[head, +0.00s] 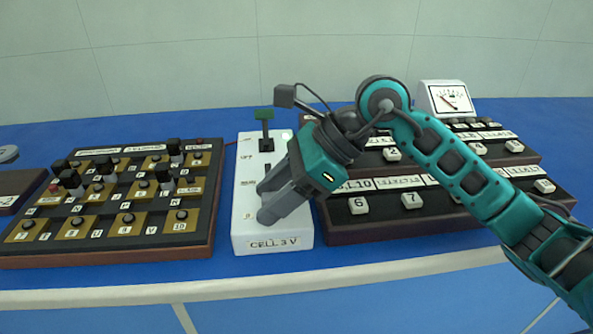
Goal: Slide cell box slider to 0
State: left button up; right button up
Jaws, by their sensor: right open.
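The white cell box (240,232), labelled "CELL 3 V" on its front, stands on the blue bench in the middle of the head view. Its slider (264,115) has a green top on a dark stem and stands upright near the far end of the box. Small dark markings run along the box's left side; they are too small to read surely. My right gripper (262,202) is open and empty over the near half of the box, on the near side of the slider and apart from it. It hides part of the box's top. My left gripper is not in view.
A brown-edged board (112,250) with several brass plates and black knobs stands to the left. A board of numbered keys (400,226) stands to the right, partly behind my right arm. A white dial meter (446,99) is at the back right. Narrow strips of blue bench flank the box.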

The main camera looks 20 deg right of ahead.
jog(key=v, duration=1.2)
jog(key=shift+p, duration=0.35)
jog(key=shift+s, duration=0.1)
